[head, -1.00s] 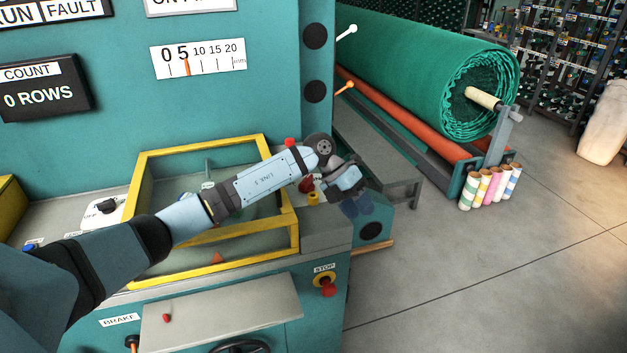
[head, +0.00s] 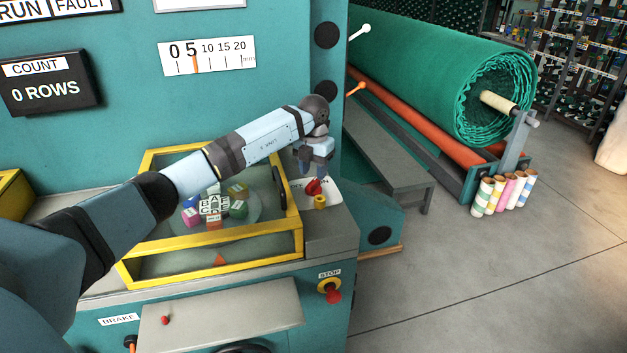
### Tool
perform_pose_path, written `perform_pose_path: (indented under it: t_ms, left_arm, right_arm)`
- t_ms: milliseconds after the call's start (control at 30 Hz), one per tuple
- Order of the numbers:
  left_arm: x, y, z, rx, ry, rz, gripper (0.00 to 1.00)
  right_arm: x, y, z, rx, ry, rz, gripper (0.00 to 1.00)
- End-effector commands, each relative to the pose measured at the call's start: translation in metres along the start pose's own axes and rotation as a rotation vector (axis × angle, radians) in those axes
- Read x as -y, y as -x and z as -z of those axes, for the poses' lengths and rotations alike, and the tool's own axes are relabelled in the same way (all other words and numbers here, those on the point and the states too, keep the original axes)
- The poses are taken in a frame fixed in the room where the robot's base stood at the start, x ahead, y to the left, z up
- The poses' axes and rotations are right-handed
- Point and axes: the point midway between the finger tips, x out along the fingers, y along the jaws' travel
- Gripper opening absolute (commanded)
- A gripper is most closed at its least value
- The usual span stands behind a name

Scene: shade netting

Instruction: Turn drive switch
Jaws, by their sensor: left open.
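A red knob (head: 313,187) stands on a pale labelled plate at the right end of the machine's grey top, with a small yellow part (head: 320,202) just in front of it. I take it as the drive switch, but its label is too covered to read. My left gripper (head: 311,172) is open and points down just above the red knob. I cannot tell whether the fingers touch it. My right gripper is not in view.
A yellow-framed clear guard (head: 200,244) over lettered coloured blocks lies left of the knob, under my arm. A red STOP button (head: 333,296) is on the front face. The green netting roll (head: 440,75) is at right, with open floor before it.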

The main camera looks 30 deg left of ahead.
Motion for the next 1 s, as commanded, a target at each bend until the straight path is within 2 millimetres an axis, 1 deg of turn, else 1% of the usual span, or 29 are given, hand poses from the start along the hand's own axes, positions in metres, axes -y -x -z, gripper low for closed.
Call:
perform_pose_path:
  t_ms: [33, 100, 300, 633, 667, 700, 767, 800, 833, 1000]
  left_arm:
    - [0.0, -0.009, 0.0, -0.002, 0.001, 0.0, 0.43]
    - [0.0, -0.02, 0.001, -0.002, 0.001, 0.0, 0.43]
    - [0.0, -0.037, 0.0, 0.0, 0.001, 0.001, 0.43]
    - [0.0, -0.041, 0.0, 0.001, 0.0, 0.001, 0.43]
    - [0.0, -0.041, 0.0, 0.001, 0.0, 0.001, 0.36]
    - [0.0, -0.041, 0.0, 0.001, 0.0, 0.001, 0.26]
    - [0.0, -0.041, 0.0, 0.001, 0.0, 0.001, 0.13]
    - [0.0, -0.04, 0.0, 0.001, 0.0, 0.001, 0.04]
    - [0.0, -0.04, 0.0, 0.001, 0.0, 0.001, 0.0]
    - [0.0, -0.04, 0.0, 0.001, 0.003, 0.001, 0.0]
  right_arm:
    - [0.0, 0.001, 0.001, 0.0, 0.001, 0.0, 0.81]
    - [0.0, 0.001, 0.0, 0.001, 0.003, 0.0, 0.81]
    - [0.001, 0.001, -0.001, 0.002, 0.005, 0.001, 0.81]
    - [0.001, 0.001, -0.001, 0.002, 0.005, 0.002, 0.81]
    - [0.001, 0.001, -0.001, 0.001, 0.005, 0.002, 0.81]
    - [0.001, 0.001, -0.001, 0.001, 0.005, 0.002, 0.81]
    - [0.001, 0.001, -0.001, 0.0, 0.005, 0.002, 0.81]
    - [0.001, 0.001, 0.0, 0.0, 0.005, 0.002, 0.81]
    - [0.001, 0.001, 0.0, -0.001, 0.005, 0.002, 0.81]
    - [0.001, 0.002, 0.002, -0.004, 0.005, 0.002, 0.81]
